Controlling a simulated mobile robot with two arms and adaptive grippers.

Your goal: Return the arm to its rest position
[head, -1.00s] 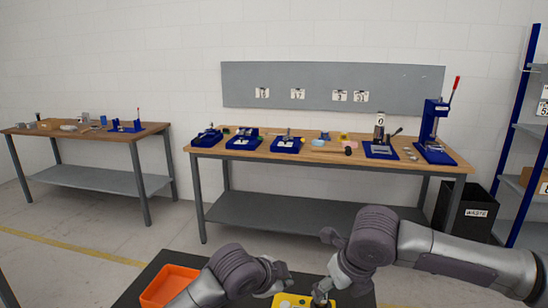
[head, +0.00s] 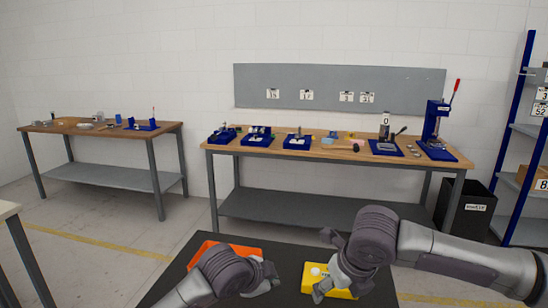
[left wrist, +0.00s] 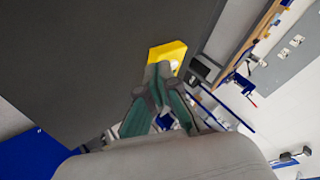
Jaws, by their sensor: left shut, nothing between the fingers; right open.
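My left gripper (head: 266,279) is at the lower middle of the head view, over my dark deck (head: 290,257). In the left wrist view its fingers (left wrist: 160,72) are together with nothing between them. The yellow tray also shows just beyond the left fingertips in the left wrist view (left wrist: 166,51). Both arms are bent in front of my body.
An orange bin (head: 206,247) lies on the deck, partly behind my left arm. A wooden workbench (head: 230,150) with blue fixtures stands ahead, with floor between. A second bench (head: 75,129) is at left, a black waste bin (head: 474,214) and shelf rack (head: 525,130) at right.

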